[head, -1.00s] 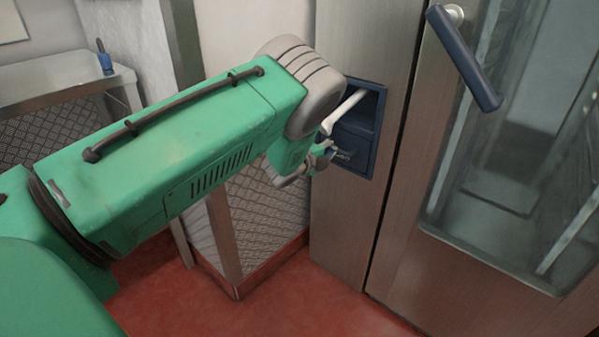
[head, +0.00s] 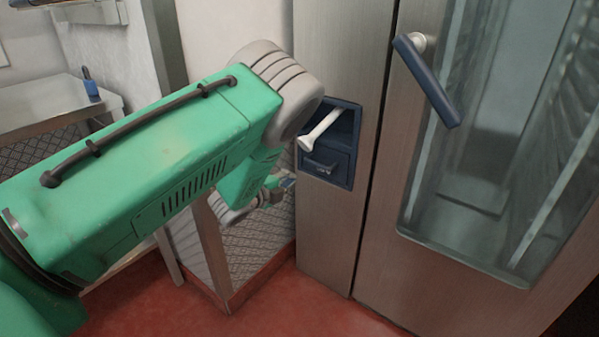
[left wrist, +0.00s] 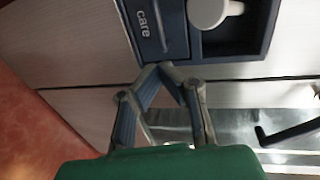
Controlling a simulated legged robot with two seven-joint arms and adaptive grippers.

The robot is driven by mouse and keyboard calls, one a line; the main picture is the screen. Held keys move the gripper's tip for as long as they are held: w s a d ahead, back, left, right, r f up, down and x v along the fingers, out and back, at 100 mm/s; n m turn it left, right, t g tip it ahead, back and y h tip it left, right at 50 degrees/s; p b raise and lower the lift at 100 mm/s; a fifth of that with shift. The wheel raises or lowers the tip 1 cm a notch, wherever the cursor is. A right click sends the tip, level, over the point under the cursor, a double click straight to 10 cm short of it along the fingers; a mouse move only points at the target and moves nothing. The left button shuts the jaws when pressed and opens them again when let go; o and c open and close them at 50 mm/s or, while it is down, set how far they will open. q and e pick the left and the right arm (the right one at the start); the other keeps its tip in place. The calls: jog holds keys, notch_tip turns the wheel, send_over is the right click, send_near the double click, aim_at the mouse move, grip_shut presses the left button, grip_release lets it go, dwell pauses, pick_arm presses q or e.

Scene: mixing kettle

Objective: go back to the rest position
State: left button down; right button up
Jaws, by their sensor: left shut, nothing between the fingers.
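My left gripper (head: 275,186) is shut and empty, to the left of the steel cabinet (head: 338,60) and below the dark blue recessed box in its front. The box (head: 343,168) has a white lever (head: 320,130) that sticks out at a slant. In the left wrist view the shut fingertips (left wrist: 163,72) point at the box's drawer front (left wrist: 158,28), marked "care", and look apart from it. The lever's round end (left wrist: 207,10) shows there too. My right gripper is not in view.
A metal table (head: 50,105) with a small blue object (head: 90,84) stands at the back left. Red floor (head: 300,305) is clear below.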

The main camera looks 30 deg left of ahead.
pick_arm(q)
jog(key=s+d+f+n+g+y+p, duration=0.15)
jog(key=s+f+n+g, duration=0.3)
jog(key=s, duration=0.45)
jog(key=s+d+f+n+g+y+p, duration=0.1)
jog(key=s+d+f+n+g+p, duration=0.15)
jog(key=s+f+n, duration=0.55)
jog(key=s+d+r+n+g+p, duration=0.1)
jog(key=s+d+n+g+p, duration=0.1)
jog(key=s, duration=1)
jog(key=s+d+r+n+g+h+p, duration=0.1)
jog(key=s+d+n+g, duration=0.3)
jog(key=s, duration=0.9)
jog(key=d+r+g+p, duration=0.1)
jog(key=d+g, duration=0.1)
jog(key=d, duration=0.1)
jog(key=shift+w+d, duration=0.1)
